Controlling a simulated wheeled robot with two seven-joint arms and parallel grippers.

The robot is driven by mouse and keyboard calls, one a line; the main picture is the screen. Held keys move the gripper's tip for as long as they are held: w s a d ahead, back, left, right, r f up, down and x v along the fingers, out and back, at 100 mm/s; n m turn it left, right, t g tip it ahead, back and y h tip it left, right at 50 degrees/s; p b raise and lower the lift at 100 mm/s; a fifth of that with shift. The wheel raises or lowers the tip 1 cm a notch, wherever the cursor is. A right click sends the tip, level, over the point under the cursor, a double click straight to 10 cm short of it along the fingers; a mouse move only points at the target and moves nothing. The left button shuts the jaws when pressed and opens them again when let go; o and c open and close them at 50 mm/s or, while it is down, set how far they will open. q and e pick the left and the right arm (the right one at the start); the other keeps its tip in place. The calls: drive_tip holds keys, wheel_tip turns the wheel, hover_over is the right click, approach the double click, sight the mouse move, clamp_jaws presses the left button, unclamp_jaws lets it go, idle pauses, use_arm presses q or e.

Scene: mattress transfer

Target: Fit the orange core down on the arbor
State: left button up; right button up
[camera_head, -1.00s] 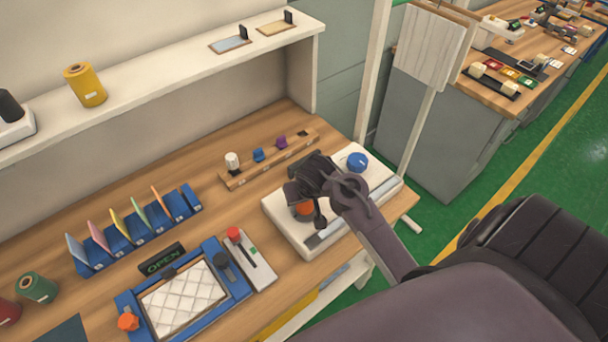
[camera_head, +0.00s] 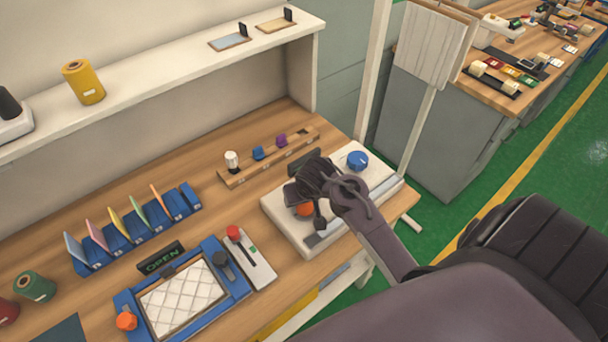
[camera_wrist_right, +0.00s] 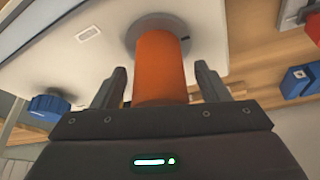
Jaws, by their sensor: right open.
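The orange core (camera_wrist_right: 160,68) stands on a grey round flange (camera_wrist_right: 158,28) on the white machine base (camera_wrist_right: 75,55) in the right wrist view. Any arbor inside the core is hidden. My right gripper (camera_wrist_right: 162,78) is open, with one finger on each side of the core and a visible gap at both. In the head view my right gripper (camera_head: 312,192) is over the white base (camera_head: 276,213) and covers most of the orange core (camera_head: 304,209). My left gripper is out of view.
A blue knob (camera_head: 357,160) is on the base's far right part. A wooden rack (camera_head: 240,178) with small coloured pieces stands behind. A blue frame with a quilted pad (camera_head: 185,298) and a red-knobbed device (camera_head: 250,260) lie to the left. Yellow roll (camera_head: 84,82) is on the shelf.

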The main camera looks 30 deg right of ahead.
drive_tip(key=v, duration=0.7)
drive_tip(key=shift+s+r+b, duration=0.15)
drive_tip(key=shift+r+b, duration=0.15)
drive_tip(key=shift+s, duration=0.1)
